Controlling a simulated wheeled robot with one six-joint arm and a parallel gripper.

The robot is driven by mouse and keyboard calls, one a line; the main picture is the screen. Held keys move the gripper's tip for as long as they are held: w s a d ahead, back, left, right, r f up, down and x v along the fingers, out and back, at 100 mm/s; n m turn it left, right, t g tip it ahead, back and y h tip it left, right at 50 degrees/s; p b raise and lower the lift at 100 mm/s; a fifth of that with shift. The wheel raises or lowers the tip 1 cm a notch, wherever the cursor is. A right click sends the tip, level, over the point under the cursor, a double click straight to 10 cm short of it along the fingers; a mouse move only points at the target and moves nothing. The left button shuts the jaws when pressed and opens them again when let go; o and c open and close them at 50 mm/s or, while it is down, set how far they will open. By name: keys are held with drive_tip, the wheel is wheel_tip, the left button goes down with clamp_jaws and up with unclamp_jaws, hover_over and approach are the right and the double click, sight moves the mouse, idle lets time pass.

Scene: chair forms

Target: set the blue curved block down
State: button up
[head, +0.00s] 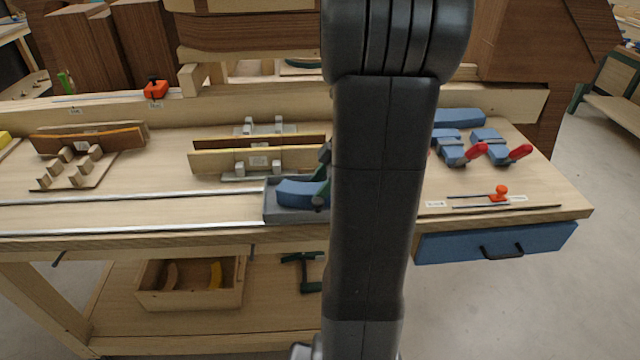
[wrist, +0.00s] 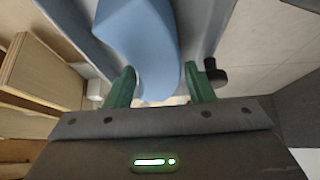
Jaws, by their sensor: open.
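The blue curved block (head: 298,192) rests in a grey-blue tray (head: 285,217) at the front of the workbench, left of my arm in the head view. In the wrist view the block (wrist: 138,42) reaches down between the two green fingers of my gripper (wrist: 161,88). The fingers stand apart, with a gap showing on the right side of the block; the left finger is very close to it, and I cannot tell if they touch. In the head view my gripper is mostly hidden behind my arm, with a green part showing at the tray's right side.
Wooden boards in grey holders (head: 258,160) stand behind the tray. Metal rails (head: 140,196) run along the bench to the left. Blue clamps with red handles (head: 476,152) lie to the right. A wooden box (head: 190,290) sits on the lower shelf.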

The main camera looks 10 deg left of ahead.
drive_tip(key=v, duration=1.2)
drive_tip(key=shift+b, duration=0.4)
drive_tip(key=shift+r, duration=0.15)
drive_tip(key=shift+c, duration=0.2)
